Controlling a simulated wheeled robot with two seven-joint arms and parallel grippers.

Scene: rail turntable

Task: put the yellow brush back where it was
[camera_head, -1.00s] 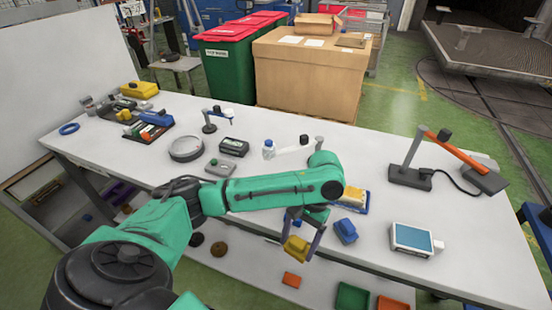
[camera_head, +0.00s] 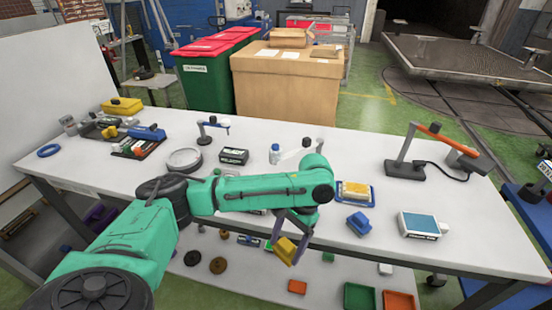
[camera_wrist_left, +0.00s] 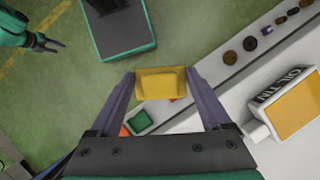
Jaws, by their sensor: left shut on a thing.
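The yellow brush (camera_head: 285,250) is held between the two fingers of my left gripper (camera_head: 287,249), tilted, and appears in front of the bench's front edge. In the left wrist view the brush (camera_wrist_left: 160,84) sits squarely between the fingertips, its underside hidden. My right gripper (camera_wrist_left: 45,43) shows small at the top left of the left wrist view, its fingers apart and empty. A yellow block on a blue tray (camera_head: 370,198) lies on the bench, right of my left gripper.
A lamp-like orange arm (camera_head: 428,132) stands at the right. Green (camera_head: 358,297) and orange bins are on the lower shelf. My left arm crosses the bench's front.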

